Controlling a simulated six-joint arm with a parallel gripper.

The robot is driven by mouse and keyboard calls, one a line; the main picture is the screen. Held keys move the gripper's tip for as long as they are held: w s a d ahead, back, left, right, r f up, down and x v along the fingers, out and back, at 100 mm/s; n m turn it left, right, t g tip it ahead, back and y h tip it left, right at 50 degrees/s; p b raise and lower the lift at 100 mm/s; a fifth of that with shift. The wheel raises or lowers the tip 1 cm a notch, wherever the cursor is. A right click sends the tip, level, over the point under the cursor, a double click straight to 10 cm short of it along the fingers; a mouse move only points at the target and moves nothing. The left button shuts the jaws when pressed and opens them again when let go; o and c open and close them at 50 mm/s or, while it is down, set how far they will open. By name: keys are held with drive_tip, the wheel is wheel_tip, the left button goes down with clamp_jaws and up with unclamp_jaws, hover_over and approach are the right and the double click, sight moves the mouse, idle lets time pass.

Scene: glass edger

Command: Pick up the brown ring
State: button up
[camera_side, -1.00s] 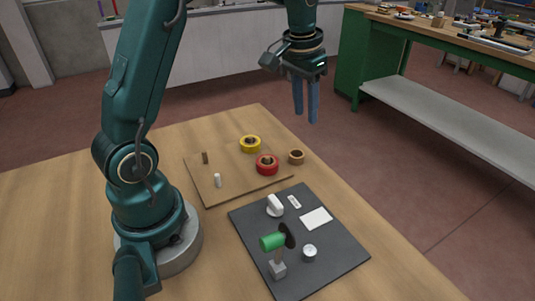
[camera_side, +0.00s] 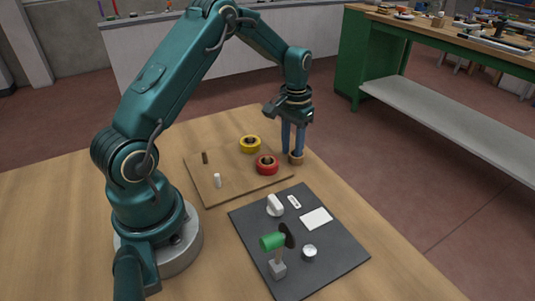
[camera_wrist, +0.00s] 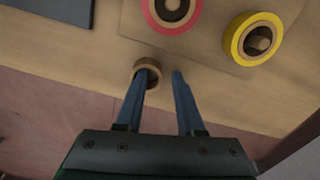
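The brown ring (camera_side: 296,160) lies on the table just beyond the right corner of the thin wooden board. My gripper (camera_side: 293,151) points down at it, with its blue fingers low at the ring. In the wrist view, my gripper (camera_wrist: 164,72) has its two fingers clearly apart. The left fingertip overlaps the hole of the brown ring (camera_wrist: 147,62), and the right fingertip is outside, to the right of the ring. I cannot tell whether either finger touches the ring. The side view partly hides the ring behind the fingers.
A red ring (camera_side: 267,165) and a yellow ring (camera_side: 250,144) sit on the wooden board (camera_side: 230,187), with a brown peg (camera_side: 205,157) and a white peg (camera_side: 217,180). A dark mat (camera_side: 325,260) holds several small parts. The table's right edge is close to the brown ring.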

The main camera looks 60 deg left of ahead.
clamp_jaws()
idle(1.4)
